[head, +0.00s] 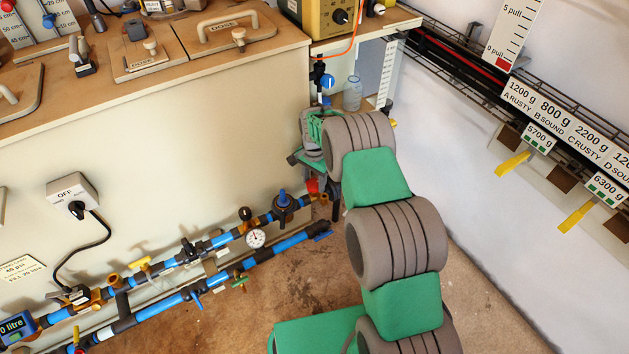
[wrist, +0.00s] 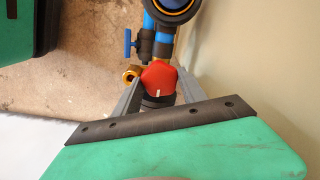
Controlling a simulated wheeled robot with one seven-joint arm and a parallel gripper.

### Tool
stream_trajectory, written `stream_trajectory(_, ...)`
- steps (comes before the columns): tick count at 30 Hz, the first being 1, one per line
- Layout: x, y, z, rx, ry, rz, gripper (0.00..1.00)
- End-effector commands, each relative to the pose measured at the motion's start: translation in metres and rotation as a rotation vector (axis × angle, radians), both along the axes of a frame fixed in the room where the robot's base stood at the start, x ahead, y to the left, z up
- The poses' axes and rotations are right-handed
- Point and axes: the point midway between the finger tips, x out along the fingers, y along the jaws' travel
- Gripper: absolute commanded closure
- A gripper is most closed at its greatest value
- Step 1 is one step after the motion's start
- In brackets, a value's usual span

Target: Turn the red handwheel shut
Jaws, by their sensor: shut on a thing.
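The red handwheel (wrist: 158,77) is in the middle of the wrist view, with a short white mark on its face. It sits at the end of the blue pipework. My gripper (wrist: 155,88) has a grey finger on each side of it and is shut on it. In the head view a small part of the red handwheel (head: 312,185) shows at the right end of the upper pipe. My gripper (head: 327,190) is there beside it, mostly hidden by my own wrist.
Blue pipes with a pressure gauge (head: 255,238) and several small valves run along the cream cabinet wall. A blue-handled valve (head: 283,200) is close to the handwheel. The brown floor (head: 280,300) is clear. A glass jar (head: 352,93) stands on a shelf behind my arm.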

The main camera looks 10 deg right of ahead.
Motion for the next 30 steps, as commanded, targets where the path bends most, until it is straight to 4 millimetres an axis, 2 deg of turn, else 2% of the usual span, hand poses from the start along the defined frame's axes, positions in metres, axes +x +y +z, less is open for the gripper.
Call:
stream_trajectory(6, 0.003, 0.0, 0.003, 0.0, -0.009, 0.0, 0.92)
stream_trajectory(7, 0.003, 0.0, 0.003, 0.0, -0.009, 0.001, 0.49)
stream_trajectory(14, 0.002, 0.0, 0.001, 0.0, -0.005, 0.001, 0.3)
stream_trajectory(20, 0.001, 0.0, 0.001, 0.001, -0.002, 0.001, 0.3)
stream_trajectory(23, 0.001, 0.0, 0.007, 0.0, -0.004, 0.001, 0.3)
stream_trajectory(30, 0.002, 0.0, 0.055, 0.0, -0.006, 0.002, 0.3)
